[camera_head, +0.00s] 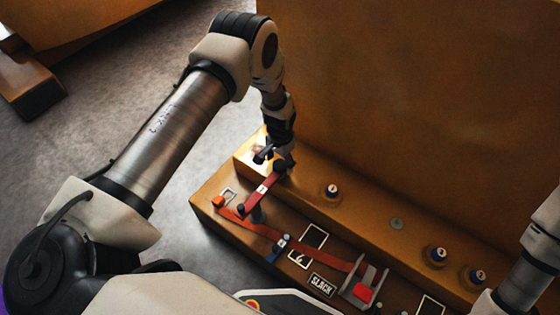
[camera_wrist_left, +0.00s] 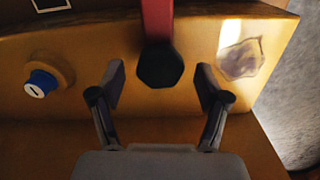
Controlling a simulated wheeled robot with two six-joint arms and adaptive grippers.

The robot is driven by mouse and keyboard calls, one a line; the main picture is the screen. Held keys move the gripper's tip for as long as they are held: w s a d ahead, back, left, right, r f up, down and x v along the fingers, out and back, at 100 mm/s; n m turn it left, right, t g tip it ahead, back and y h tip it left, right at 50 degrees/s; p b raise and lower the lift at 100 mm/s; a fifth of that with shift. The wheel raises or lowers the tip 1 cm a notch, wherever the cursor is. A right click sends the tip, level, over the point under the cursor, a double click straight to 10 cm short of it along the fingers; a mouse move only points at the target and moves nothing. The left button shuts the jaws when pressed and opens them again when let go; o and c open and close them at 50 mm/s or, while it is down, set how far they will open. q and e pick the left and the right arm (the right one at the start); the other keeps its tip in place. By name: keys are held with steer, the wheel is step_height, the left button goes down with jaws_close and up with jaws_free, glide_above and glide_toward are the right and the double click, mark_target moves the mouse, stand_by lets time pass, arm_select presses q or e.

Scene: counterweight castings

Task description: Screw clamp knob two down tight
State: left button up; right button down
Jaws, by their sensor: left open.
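A black faceted knob (camera_wrist_left: 160,66) sits at the end of a red clamp bar (camera_wrist_left: 157,20) in the left wrist view. My left gripper (camera_wrist_left: 160,84) is open, with one finger on each side of the knob and a gap on both sides. In the head view the gripper (camera_head: 277,157) is at the far end of the red bar (camera_head: 262,192), by the dark knob (camera_head: 281,168). I cannot read a number on this knob. My right arm enters at the right edge; its gripper is out of view.
Several blue-and-white capped posts (camera_head: 331,190) stand on the yellow casting ledge (camera_head: 365,207). A red strap (camera_head: 315,258) with a buckle (camera_head: 365,287) and a "SLACK" label (camera_head: 321,285) lie nearer. A tall yellow wall (camera_head: 410,100) rises behind. Grey floor lies left.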

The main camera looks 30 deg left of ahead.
mark_target(280, 164)
arm_select(q)
step_height(280, 164, up, 12)
stand_by(0.3)
steer(key=shift+f, duration=0.15)
